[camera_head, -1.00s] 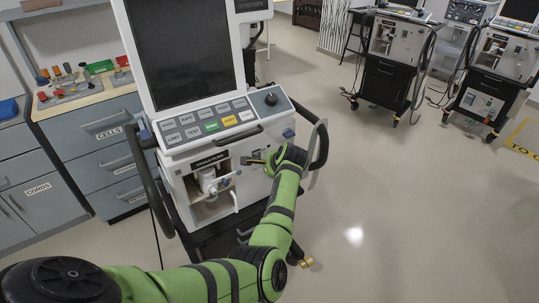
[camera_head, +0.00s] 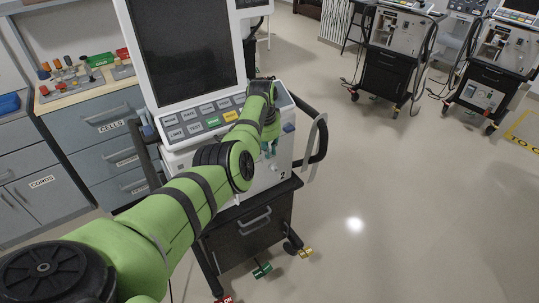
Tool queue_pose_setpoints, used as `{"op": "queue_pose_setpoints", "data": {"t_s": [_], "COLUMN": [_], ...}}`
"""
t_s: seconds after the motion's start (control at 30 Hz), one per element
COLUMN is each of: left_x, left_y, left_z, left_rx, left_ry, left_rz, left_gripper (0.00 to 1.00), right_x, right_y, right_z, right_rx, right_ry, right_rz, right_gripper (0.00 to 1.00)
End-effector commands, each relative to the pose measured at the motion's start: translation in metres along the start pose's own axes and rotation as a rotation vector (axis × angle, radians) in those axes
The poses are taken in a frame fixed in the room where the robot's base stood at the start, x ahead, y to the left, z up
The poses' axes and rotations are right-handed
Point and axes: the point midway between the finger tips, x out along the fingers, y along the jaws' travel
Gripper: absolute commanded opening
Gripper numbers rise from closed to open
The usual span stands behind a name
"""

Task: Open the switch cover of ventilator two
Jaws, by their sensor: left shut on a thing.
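Ventilator two (camera_head: 281,187), a white unit marked 2 on a black wheeled cart, stands in front of me with a large dark screen. My left arm crosses its front and hides much of the keypad and the front panel. My left gripper (camera_head: 268,148) is at the right part of the front panel, below the keypad's right end. It is shut on a small part there, which I take to be the switch cover; the arm and wrist hide most of it, so its angle cannot be told. My right gripper is not in view.
A black side handle (camera_head: 314,146) curves close to the right of my gripper. Grey drawers (camera_head: 105,125) with a counter of small coloured parts stand at left. Other ventilators (camera_head: 392,50) stand at the back right. The floor at right is clear.

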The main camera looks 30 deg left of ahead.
Motion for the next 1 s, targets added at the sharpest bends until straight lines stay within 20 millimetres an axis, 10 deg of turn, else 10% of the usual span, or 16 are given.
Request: {"op": "queue_pose_setpoints", "data": {"t_s": [0.77,0.87,1.0], "left_x": [-0.0011,-0.0011,-0.0017], "left_y": [-0.0007,-0.0007,-0.0011], "left_z": [0.0011,0.001,0.0004], "left_rx": [-0.007,-0.006,-0.006], "left_ry": [-0.007,-0.006,-0.004], "left_rz": [0.055,0.054,0.053], "left_gripper": [0.0,0.39,0.39], "right_x": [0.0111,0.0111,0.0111], "right_y": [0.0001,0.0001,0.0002], "right_z": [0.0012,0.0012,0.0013], "right_rx": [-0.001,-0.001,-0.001], "right_ry": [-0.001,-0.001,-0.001], "right_rz": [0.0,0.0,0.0], "right_gripper": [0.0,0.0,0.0]}}
